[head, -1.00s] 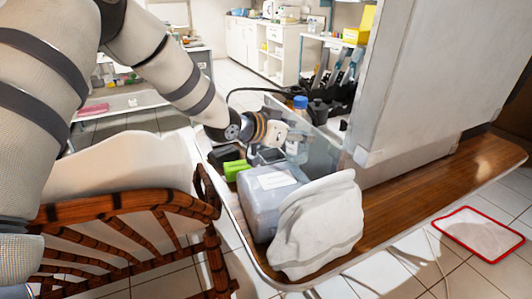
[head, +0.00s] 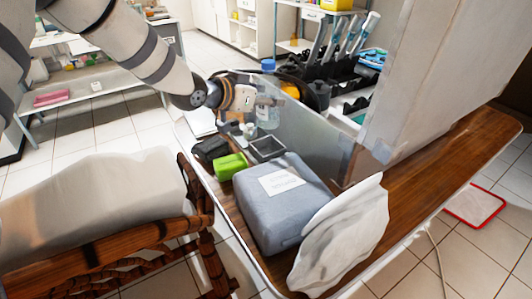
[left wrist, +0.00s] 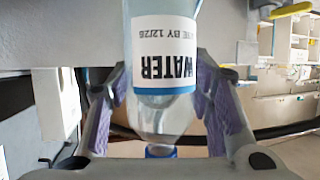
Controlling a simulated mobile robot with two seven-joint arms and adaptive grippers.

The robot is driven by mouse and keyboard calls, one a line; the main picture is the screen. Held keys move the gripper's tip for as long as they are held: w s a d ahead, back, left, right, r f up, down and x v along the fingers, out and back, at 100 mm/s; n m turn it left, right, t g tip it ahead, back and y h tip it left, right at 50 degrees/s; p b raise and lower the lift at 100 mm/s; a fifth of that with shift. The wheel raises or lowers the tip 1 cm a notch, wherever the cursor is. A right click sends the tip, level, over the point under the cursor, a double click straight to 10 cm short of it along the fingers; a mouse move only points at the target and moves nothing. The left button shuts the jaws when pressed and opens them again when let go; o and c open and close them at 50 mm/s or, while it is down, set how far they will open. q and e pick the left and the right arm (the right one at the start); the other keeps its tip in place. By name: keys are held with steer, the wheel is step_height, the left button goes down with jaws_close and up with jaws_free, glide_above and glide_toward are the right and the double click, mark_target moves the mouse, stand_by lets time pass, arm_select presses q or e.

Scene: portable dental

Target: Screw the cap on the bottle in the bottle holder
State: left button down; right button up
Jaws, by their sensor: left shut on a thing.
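The clear water bottle (head: 267,116) stands upright at the far end of the wooden counter, with a blue cap (head: 268,66) at its top. My left gripper (head: 262,103) is shut on the bottle's upper body. In the left wrist view the bottle (left wrist: 164,104) appears upside down, its WATER label between my purple-padded fingers (left wrist: 165,100); the blue cap (left wrist: 161,151) shows at its neck. Whether the cap is threaded tight I cannot tell. A dark square open box (head: 267,149), perhaps the bottle holder, sits in front of the bottle and looks empty. My right gripper is out of view.
A bright green block (head: 230,166), a black item (head: 210,149) and a blue-grey case (head: 282,200) crowd the counter. A clear panel (head: 310,135) stands right of the bottle.

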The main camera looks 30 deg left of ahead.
mark_target(260, 119)
arm_select(q)
step_height(260, 119, down, 6)
steer(key=shift+f+b, duration=0.1)
steer(key=shift+b, duration=0.35)
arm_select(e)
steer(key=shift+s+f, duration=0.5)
arm_select(q)
steer(key=shift+a+f+b, duration=0.1)
steer(key=shift+f+b, duration=0.2)
steer(key=shift+f, duration=1.6)
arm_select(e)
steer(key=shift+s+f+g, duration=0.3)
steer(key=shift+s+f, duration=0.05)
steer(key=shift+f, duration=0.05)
arm_select(q)
steer(key=shift+f, duration=0.15)
steer(key=c, duration=0.8)
jaws_free()
